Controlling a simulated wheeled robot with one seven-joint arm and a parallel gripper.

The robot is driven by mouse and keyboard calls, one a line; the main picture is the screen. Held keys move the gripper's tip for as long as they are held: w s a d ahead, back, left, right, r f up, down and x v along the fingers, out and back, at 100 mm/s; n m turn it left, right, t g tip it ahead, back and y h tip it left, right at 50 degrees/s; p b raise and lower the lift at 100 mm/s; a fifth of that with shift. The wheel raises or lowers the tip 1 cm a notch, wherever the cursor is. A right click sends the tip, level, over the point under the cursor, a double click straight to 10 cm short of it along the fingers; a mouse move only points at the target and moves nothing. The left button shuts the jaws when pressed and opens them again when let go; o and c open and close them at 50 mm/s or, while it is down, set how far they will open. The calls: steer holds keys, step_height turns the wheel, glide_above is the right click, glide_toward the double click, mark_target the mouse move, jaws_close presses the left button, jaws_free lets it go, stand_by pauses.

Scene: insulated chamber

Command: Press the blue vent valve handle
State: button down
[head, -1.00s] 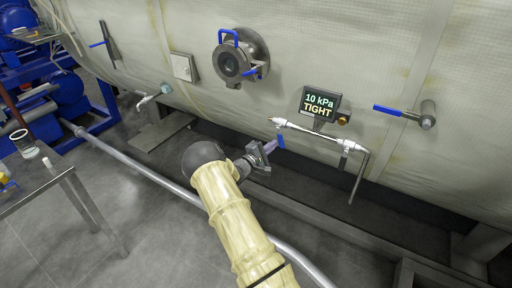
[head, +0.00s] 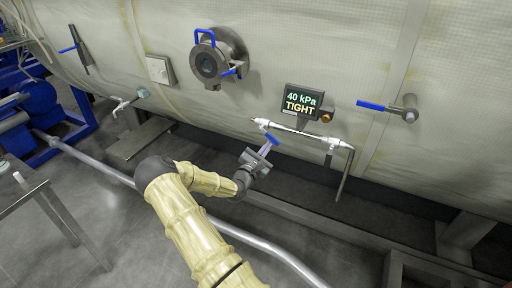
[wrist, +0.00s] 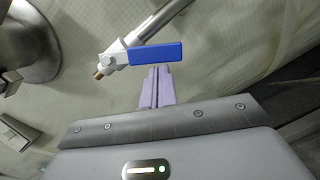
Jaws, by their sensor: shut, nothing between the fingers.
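A blue lever handle (head: 271,139) sits on a white valve with a brass tip at the left end of a silver pipe below the display. The handle also shows in the wrist view (wrist: 155,54), level across the picture, to the right of the white valve body (wrist: 115,52). My gripper (head: 265,148) is shut, its lilac fingers (wrist: 157,74) together and empty. The fingertips are just below the handle in the wrist view. I cannot tell whether they touch it. A small display (head: 303,102) above the pipe reads "40 kPa TIGHT".
Another blue lever (head: 383,106) is on the chamber wall at right. A round port with blue handles (head: 212,60) is at upper middle. A steel table (head: 35,195) stands at left. A rail (head: 240,232) runs low across the floor.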

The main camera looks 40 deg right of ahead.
steer(key=n, duration=0.1)
steer(key=s+r+n, duration=0.1)
steer(key=n+t+b, duration=0.1)
steer(key=n, duration=0.1)
steer(key=shift+s+d+r, duration=0.2)
steer(key=shift+d, duration=0.05)
steer(key=shift+s+d, duration=0.1)
steer(key=shift+s, duration=0.25)
steer(key=s+a+f+b, duration=0.2)
steer(key=a+f+b, duration=0.4)
steer(key=a, duration=0.3)
steer(key=shift+a, duration=0.25)
steer(key=shift+a+f, duration=0.1)
